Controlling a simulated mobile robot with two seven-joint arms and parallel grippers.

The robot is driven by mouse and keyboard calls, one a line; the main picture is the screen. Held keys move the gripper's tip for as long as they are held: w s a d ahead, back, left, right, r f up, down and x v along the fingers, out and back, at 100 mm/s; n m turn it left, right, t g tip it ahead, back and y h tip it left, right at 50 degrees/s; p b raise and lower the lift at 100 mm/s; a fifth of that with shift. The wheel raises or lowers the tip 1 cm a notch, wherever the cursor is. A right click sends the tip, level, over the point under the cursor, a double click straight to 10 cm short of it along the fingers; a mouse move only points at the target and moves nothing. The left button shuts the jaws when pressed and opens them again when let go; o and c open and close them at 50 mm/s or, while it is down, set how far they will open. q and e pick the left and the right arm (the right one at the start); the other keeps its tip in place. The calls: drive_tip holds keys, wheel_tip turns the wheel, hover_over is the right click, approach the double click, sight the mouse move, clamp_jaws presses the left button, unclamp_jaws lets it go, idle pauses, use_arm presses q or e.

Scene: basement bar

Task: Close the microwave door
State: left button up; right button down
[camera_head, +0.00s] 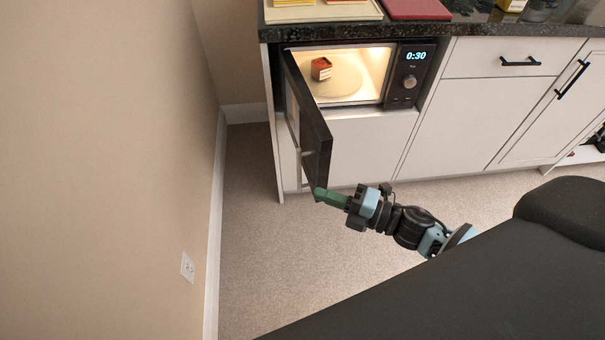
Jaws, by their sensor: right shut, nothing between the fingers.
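The microwave (411,80) sits in a cabinet niche under the counter, its inside lit and its display reading 0:30. Its dark door (308,117) is hinged on the left and stands wide open, swung out toward me. A small red box (321,69) sits on the round plate (340,82) inside. My right gripper (319,193) has green fingers that are shut and empty. Its tips are at the lower free edge of the door; I cannot tell whether they touch it. My left gripper is not in view.
White cabinets with black handles (520,62) run to the right under a dark countertop (455,28). A beige wall (100,150) with an outlet (187,267) stands close on the left. The carpet (265,240) in front is clear.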

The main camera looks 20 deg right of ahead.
drive_tip(key=w+a, duration=0.3)
drive_tip(key=w, duration=0.4)
drive_tip(key=shift+w+p, duration=0.25)
drive_tip(key=shift+p, duration=0.15)
drive_tip(key=shift+d, duration=0.1)
